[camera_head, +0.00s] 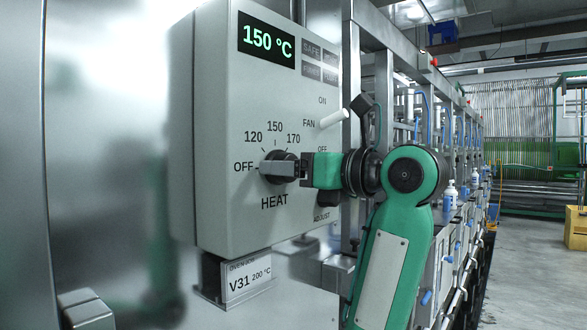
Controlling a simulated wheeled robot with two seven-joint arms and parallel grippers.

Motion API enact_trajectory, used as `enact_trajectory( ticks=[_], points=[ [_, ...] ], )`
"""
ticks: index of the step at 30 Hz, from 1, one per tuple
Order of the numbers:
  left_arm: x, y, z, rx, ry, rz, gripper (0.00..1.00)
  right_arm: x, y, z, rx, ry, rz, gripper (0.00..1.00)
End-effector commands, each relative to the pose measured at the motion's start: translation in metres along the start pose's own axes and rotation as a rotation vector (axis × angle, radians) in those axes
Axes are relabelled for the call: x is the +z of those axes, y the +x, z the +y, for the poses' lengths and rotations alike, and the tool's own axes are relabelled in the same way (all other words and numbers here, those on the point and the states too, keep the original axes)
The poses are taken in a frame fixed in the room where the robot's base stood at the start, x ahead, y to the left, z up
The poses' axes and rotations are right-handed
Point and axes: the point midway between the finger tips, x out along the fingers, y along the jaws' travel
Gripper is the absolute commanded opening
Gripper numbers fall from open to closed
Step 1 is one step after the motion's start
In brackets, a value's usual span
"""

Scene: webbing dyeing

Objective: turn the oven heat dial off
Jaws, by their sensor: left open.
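The black round heat dial (280,155) is on the grey oven control box (215,215), above the word HEAT. Marks OFF, 120, 150 and 170 run round it, with OFF at its left. The display (266,41) reads 150 °C. My left gripper (284,168), on the green arm, is open at the dial, reaching in from the right. A grey bar lies level across the dial towards OFF; I cannot tell whether it is the dial's handle or a finger. The gripper hides part of the dial, so its setting and any contact are unclear. My right gripper is not in view.
A white fan lever (333,118) sticks out above the gripper. A dark adjust knob (327,198) is just below it. A V31 200 °C label (247,279) is under the box. A row of machines runs back on the right beside an open floor (525,265).

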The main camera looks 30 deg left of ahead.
Motion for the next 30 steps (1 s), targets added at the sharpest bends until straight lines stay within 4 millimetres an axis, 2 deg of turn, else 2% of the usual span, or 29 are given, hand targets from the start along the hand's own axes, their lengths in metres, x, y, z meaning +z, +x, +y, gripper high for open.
enact_trajectory(
  ticks=[2, 8, 9, 14, 24, 30],
  points=[
    [0.0, 0.0, 0.0, 0.0, 0.0, 0.0, 0.64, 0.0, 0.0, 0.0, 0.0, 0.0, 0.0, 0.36],
    [0.0, 0.0, 0.0, 0.0, 0.0, 0.0, 0.25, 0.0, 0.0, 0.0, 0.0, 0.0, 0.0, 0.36],
    [0.0, 0.0, 0.0, 0.0, 0.0, 0.0, 0.23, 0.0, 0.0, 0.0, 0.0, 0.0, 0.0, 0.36],
    [-0.001, -0.001, -0.001, -0.003, -0.031, 0.002, 0.23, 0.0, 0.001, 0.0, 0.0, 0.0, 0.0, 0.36],
    [-0.001, -0.001, -0.001, -0.003, -0.251, 0.001, 0.23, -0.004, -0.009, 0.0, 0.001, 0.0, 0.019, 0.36],
    [0.0, -0.001, 0.0, -0.001, -0.277, 0.0, 0.23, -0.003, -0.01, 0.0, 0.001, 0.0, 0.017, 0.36]
  ],
)
